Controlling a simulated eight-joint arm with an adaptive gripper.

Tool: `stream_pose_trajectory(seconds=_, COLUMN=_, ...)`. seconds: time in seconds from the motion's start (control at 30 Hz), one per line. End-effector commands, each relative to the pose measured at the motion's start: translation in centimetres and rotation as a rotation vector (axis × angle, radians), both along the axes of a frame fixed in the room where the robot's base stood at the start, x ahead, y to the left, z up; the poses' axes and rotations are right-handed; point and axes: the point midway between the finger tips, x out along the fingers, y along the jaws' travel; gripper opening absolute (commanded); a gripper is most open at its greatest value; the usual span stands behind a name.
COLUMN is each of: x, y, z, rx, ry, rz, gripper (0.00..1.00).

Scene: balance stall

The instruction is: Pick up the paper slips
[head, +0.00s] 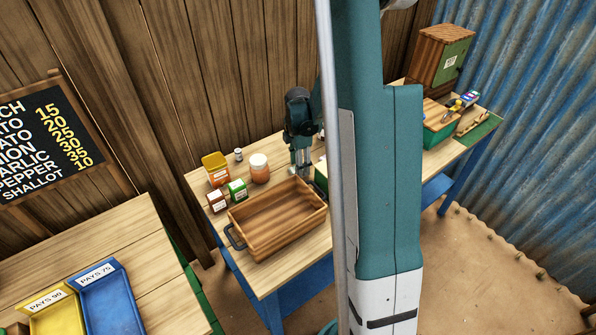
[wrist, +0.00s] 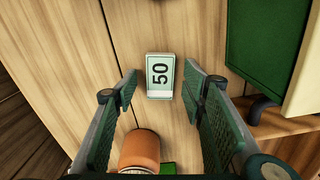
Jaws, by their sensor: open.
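The paper slips show in the wrist view as a small pale green block (wrist: 161,76) marked "50", with a white strip along its near edge. They lie flat on the wooden table. My gripper (wrist: 161,87) is open and empty, with one finger to the left and one to the right of the slips in the picture. The slips appear beyond the fingertips; I see no contact. In the head view my gripper (head: 300,172) points down at the table's back part, and I cannot make out the slips there.
An orange jar (wrist: 140,148) stands close to the near side of the gripper. A green panel (wrist: 262,45) lies at the upper right. In the head view, a wooden tray (head: 240,246) takes the table's front, with several small containers, including a green box (head: 238,190), left of the gripper.

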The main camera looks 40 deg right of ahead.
Motion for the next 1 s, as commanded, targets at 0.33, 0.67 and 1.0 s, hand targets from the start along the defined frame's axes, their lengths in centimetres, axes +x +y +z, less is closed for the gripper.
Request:
stream_pose_trajectory(seconds=0.33, x=0.0, y=-0.01, z=-0.63, rx=0.0, ry=0.0, rz=0.0, gripper=0.41)
stream_pose_trajectory(seconds=0.67, x=0.0, y=0.0, z=-0.62, rx=0.0, ry=0.0, rz=0.0, gripper=0.41)
stream_pose_trajectory(seconds=1.0, x=0.0, y=0.0, z=-0.61, rx=0.0, ry=0.0, rz=0.0, gripper=0.15)
